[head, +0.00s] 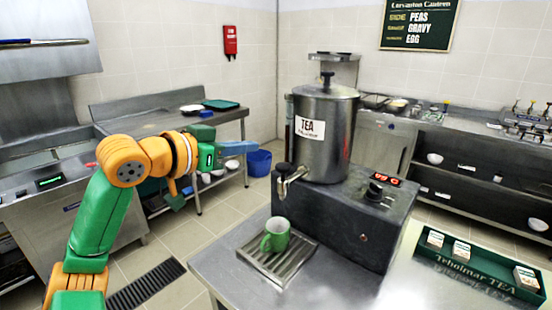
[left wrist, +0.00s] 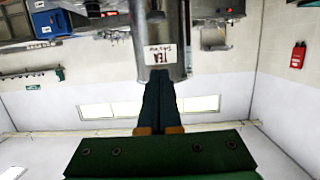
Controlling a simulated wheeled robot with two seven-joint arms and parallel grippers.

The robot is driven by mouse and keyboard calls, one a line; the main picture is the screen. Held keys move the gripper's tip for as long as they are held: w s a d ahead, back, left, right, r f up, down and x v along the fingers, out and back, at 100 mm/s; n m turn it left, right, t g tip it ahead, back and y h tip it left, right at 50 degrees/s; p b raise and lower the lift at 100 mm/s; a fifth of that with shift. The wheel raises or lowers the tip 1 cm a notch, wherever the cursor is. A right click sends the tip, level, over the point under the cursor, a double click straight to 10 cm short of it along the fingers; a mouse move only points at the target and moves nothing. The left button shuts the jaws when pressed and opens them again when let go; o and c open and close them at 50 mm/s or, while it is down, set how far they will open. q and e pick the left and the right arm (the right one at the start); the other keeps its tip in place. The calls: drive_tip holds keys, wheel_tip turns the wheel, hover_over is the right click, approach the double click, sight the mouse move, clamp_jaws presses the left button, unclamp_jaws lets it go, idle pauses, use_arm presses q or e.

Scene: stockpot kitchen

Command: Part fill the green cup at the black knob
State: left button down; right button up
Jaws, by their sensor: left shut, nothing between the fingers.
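The green cup (head: 277,236) stands upright on the slotted metal drip tray (head: 283,262), below the tap spout in the head view. Its inside looks pale; I cannot tell whether it holds liquid. The black knob (head: 284,168) tops the tap on the front of the steel tea urn (head: 337,150). My left gripper (head: 252,147) is raised, left of the urn and a little above the knob. It is shut and empty, apart from knob and cup. In the left wrist view, its shut fingers (left wrist: 160,85) point toward the urn (left wrist: 158,30), seen upside down. My right gripper is out of sight.
A green tea box tray (head: 480,267) lies on the counter at right. A blue bucket (head: 259,163) stands on the floor behind. The counter left of the drip tray is clear.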

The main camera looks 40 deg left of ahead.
use_arm(q)
drive_tip(key=p, duration=0.6)
hover_over(278, 168)
drive_tip(key=s, duration=0.1)
drive_tip(key=f, duration=0.6)
drive_tip(key=shift+w+a+f, duration=0.15)
drive_tip(key=shift+w+f, duration=0.05)
drive_tip(key=shift+f, duration=0.05)
drive_tip(key=shift+f+b, duration=0.55)
drive_tip(key=shift+f, duration=0.35)
idle(0.5)
